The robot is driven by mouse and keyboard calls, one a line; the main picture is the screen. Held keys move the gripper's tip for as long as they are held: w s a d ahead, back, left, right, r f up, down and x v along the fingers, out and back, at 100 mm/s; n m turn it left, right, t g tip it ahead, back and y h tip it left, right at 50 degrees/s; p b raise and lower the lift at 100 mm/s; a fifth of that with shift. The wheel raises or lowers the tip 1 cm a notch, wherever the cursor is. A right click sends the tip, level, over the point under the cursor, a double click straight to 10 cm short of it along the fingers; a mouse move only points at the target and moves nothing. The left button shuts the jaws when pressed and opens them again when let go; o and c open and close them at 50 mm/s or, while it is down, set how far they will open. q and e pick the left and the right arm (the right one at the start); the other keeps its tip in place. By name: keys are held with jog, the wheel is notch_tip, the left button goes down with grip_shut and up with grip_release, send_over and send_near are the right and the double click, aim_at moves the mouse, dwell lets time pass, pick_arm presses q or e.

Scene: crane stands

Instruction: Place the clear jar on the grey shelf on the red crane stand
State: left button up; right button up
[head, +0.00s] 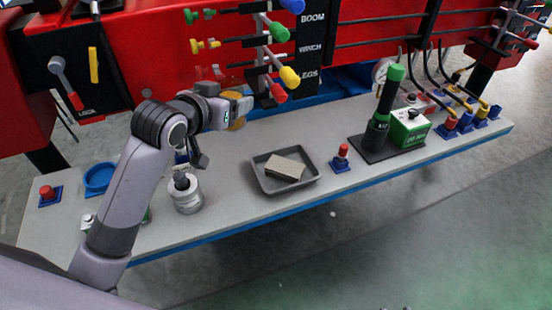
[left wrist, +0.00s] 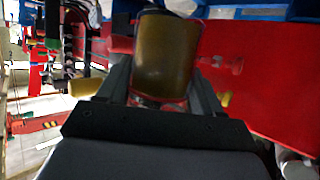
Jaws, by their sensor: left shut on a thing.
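My left gripper (head: 238,108) is at the back of the grey shelf (head: 225,225), in front of the red crane stand (head: 150,60). It is shut on the jar (head: 238,124), which looks amber and is mostly hidden behind the gripper in the head view. In the left wrist view the jar (left wrist: 165,55) is an amber cylinder between the two fingers of the left gripper (left wrist: 160,85). I cannot tell whether its base touches the shelf. My right gripper is not in view.
On the shelf, a white bottle with a dark cap (head: 187,195) stands below my left wrist. A grey tray (head: 262,185) holds a block (head: 285,168). A red-topped blue piece (head: 341,158) and a green-black torch (head: 380,125) stand farther right. Coloured levers (head: 283,75) hang close to the gripper.

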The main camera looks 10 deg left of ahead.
pick_arm(q)
notch_tip(320, 180, down, 20)
jog(key=shift+r+b, duration=0.1)
jog(key=shift+b, duration=1.15)
jog(key=shift+f, duration=0.2)
jog(key=o, duration=1.2)
jog(key=shift+r, duration=0.1)
jog(key=shift+s+r, duration=0.2)
jog(key=shift+s, duration=0.35)
jog(key=p+v, duration=0.1)
jog(key=v, duration=1)
jog(key=shift+a+r, duration=0.1)
